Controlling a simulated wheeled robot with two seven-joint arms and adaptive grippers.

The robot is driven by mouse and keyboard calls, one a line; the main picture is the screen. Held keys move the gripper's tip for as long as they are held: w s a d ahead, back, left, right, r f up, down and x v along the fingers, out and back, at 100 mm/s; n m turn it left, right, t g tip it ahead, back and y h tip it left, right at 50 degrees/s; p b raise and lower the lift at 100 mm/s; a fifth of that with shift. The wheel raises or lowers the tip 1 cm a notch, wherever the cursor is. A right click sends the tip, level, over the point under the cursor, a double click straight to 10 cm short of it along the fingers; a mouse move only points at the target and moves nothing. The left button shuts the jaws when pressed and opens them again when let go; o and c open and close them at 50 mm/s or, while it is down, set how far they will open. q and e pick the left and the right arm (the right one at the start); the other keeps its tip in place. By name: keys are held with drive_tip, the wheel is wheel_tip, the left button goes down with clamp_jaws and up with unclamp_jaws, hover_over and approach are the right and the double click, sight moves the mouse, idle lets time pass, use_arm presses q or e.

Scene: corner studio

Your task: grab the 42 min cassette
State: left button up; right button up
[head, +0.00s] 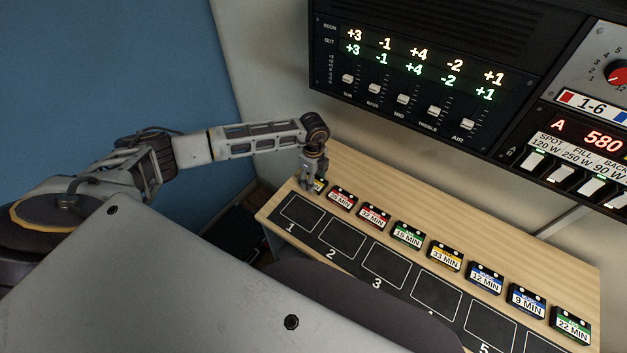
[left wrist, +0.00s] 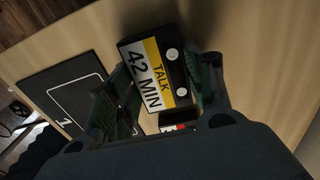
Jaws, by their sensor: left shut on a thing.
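The 42 min cassette (left wrist: 150,70), black with a yellow and white label reading TALK 42 MIN, sits between the fingers of my left gripper (left wrist: 168,82) in the left wrist view. In the head view my left gripper (head: 312,178) points down at the left end of the cassette row, shut on this cassette (head: 320,185). Only a small yellow and dark part of it shows there, as the fingers cover the rest. I cannot tell whether it touches the wooden shelf. My right gripper is not in view.
A red-label cassette (head: 341,198) stands close to the right of the gripper, then several more along the wooden shelf (head: 420,195). A black mat with numbered outlined slots (head: 343,240) lies in front; its visible slots are empty. An equipment rack (head: 420,60) rises behind.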

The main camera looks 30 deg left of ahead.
use_arm(q)
drive_tip(key=shift+r, duration=0.5)
wheel_tip(320, 180, up, 8)
drive_tip(key=shift+f+b, duration=0.15)
drive_tip(key=shift+b, duration=0.4)
drive_tip(key=shift+r, duration=0.6)
drive_tip(key=shift+f, duration=0.1)
